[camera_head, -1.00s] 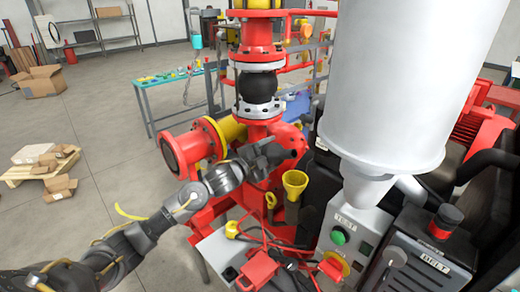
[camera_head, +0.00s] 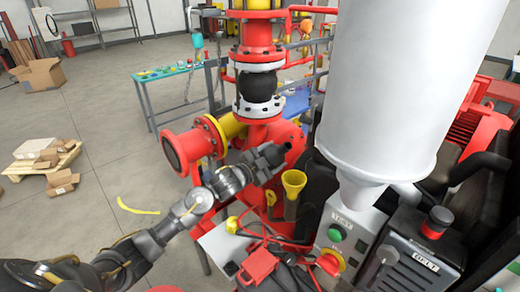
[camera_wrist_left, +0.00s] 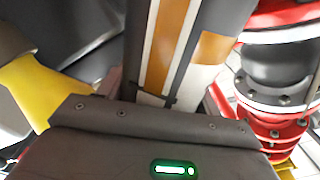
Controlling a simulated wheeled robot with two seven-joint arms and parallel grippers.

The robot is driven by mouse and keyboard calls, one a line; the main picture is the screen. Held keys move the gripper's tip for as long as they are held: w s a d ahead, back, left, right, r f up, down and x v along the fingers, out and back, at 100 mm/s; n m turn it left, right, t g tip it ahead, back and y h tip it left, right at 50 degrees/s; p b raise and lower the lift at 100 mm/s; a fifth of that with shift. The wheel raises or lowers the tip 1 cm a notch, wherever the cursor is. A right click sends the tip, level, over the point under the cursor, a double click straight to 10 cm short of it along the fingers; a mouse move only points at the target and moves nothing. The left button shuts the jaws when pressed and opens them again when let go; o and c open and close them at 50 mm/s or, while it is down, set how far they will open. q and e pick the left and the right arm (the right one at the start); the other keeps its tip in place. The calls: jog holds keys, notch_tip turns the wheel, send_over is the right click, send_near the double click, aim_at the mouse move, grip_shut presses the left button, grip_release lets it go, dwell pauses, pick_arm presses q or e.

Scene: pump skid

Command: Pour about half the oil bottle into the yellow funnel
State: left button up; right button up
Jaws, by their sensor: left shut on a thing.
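The yellow funnel (camera_head: 293,180) stands upright among the red pump parts, its wide mouth facing up. My left gripper (camera_head: 272,158) is just left of and above the funnel in the head view. In the left wrist view my left gripper (camera_wrist_left: 160,108) is shut on the oil bottle (camera_wrist_left: 172,45), a dark body with white and orange label bands. A yellow surface (camera_wrist_left: 28,90), probably the funnel, lies left of the bottle there. The bottle's mouth and any oil stream are not visible. In the head view I cannot separate bottle from gripper. My right gripper is out of view.
A large white cylinder (camera_head: 400,90) and a control box with a green button (camera_head: 345,233) crowd the funnel's right. A red flanged pipe (camera_head: 190,150) is behind my left arm.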

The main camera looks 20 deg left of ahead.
pick_arm(q)
jog(key=n+p, duration=0.1)
jog(key=a+r+n+p, duration=0.1)
jog(key=shift+w+n+p, duration=0.2)
jog(key=shift+n+p, duration=0.1)
jog(key=shift+p, duration=0.1)
jog(key=shift+a+n+p, duration=0.2)
jog(key=shift+n+p, duration=0.45)
jog(key=shift+n, duration=0.15)
jog(key=shift+w+a+n, duration=0.15)
jog(key=shift+a+n, duration=0.05)
jog(key=shift+n, duration=0.4)
jog(key=shift+f, duration=0.15)
jog(key=shift+d+n, duration=0.15)
jog(key=shift+n, duration=1.05)
